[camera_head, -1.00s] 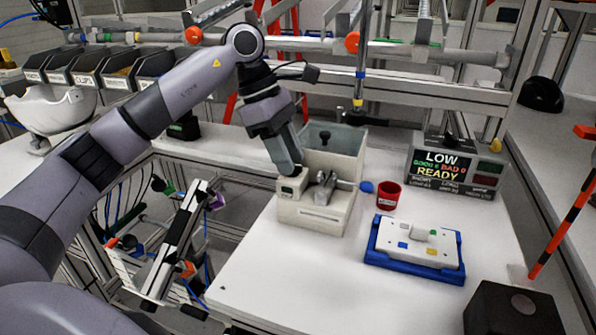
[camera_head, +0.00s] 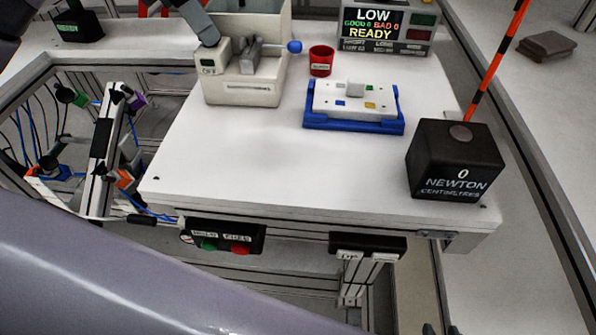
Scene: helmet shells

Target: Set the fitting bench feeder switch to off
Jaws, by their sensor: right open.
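The beige feeder (camera_head: 245,93) stands at the back left of the white fitting bench (camera_head: 240,150). A small switch box (camera_head: 209,62) with a dark label sits at its left front; the label is too small to read surely. A grey lever with a blue knob (camera_head: 295,47) sticks out to the right. My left gripper (camera_head: 207,36) points down at the top of the switch box, at or just above it. Only its grey finger end shows, and contact is unclear. Two dark tips of my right gripper (camera_head: 440,329) show apart at the bottom edge, far from the feeder.
A red cup (camera_head: 321,61), a blue tray (camera_head: 350,124) with a white plate and a display reading READY (camera_head: 375,22) stand on the bench. A black NEWTON box (camera_head: 455,160) is at the front right. Green and red buttons (camera_head: 224,240) sit under the front edge.

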